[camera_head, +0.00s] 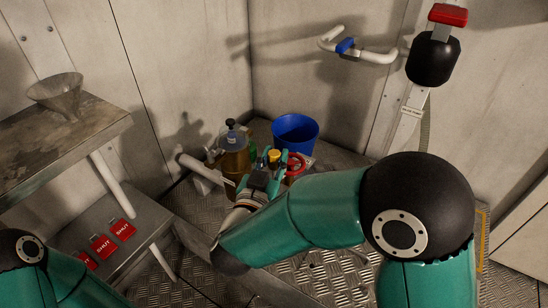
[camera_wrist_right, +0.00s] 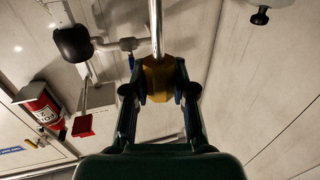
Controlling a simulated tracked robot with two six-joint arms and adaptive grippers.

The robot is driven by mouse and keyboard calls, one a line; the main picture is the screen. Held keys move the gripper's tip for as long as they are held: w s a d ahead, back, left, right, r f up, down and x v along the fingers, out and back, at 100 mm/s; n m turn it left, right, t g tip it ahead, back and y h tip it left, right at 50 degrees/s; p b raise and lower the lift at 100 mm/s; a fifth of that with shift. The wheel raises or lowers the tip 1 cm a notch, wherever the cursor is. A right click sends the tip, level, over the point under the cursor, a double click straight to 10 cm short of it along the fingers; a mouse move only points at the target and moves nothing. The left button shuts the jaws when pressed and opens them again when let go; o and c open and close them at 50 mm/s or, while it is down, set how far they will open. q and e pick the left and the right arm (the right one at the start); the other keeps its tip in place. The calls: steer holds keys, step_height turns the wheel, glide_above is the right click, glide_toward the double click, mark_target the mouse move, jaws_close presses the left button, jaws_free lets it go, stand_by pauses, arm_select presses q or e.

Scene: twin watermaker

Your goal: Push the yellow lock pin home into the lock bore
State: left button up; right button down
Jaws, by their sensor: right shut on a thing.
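My right gripper (camera_head: 270,160) is low in the middle of the head view, among the fittings in front of the blue bucket. In the right wrist view the gripper (camera_wrist_right: 160,90) is shut on the yellow lock pin (camera_wrist_right: 158,74). The pin's yellow body sits between both fingertips, and a bright metal rod runs up from it in the picture. In the head view a small yellow top (camera_head: 274,154) shows at the fingertips. I cannot make out the lock bore in either view. My left gripper is out of view; only part of its arm shows at lower left.
A red handwheel (camera_head: 295,165) is just right of the gripper, and the blue bucket (camera_head: 295,132) stands behind. A brown canister (camera_head: 235,158) and white pipe (camera_head: 203,170) are to the left. A funnel (camera_head: 58,93) stands on the shelf; red SHUT tags (camera_head: 122,229) lie below.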

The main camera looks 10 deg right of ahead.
mark_target(274, 170)
steer(key=shift+f+b, duration=1.2)
steer(key=shift+f, duration=0.45)
steer(key=c, duration=0.9)
jaws_free()
steer(key=v, duration=0.7)
steer(key=shift+s+a, duration=0.15)
steer(key=shift+s, duration=0.05)
